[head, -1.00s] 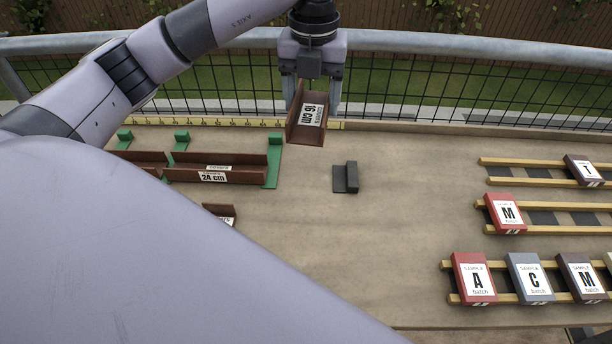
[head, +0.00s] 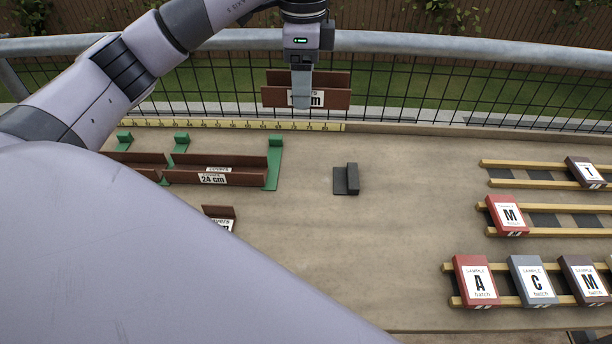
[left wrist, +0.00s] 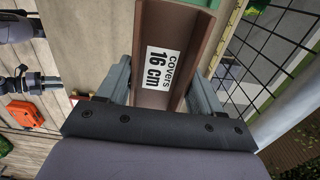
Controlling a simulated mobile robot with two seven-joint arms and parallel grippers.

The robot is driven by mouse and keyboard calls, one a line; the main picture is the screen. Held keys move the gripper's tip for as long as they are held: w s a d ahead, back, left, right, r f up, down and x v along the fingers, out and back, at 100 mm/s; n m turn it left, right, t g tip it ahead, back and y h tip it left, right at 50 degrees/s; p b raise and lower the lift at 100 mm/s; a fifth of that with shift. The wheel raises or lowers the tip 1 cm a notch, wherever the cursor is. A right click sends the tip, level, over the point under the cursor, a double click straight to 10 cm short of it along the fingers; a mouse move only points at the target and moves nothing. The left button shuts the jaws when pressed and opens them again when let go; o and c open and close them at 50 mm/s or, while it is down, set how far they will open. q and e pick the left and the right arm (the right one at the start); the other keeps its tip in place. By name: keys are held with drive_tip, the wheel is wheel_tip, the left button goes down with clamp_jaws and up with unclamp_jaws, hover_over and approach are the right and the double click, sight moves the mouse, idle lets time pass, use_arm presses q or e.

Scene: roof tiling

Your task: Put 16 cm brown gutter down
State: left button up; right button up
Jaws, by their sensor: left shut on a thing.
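The 16 cm brown gutter (head: 336,90) is held by my left gripper (head: 301,98) in the head view, up near the mesh fence beyond the table's back edge. It lies crosswise there, and a finger hides part of its label. In the left wrist view the gutter (left wrist: 178,48) sits between the two fingers of the left gripper (left wrist: 160,85), with its "covers 16 cm" label readable. The right gripper does not show in the head view.
A 24 cm brown gutter (head: 240,178) rests by green brackets (head: 274,165) at the left. A dark grey block (head: 352,178) stands mid-table. Sample tiles (head: 475,281) lie on wooden rails at the right. The table between block and rails is clear.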

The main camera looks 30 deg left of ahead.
use_arm(q)
wheel_tip(320, 180, down, 15)
drive_tip(key=shift+r+b, duration=0.1)
drive_tip(key=shift+b, duration=1.15)
drive_tip(key=shift+f, duration=2.6)
drive_tip(key=shift+f, duration=0.4)
drive_tip(key=o, duration=1.1)
drive_tip(key=shift+r, duration=0.1)
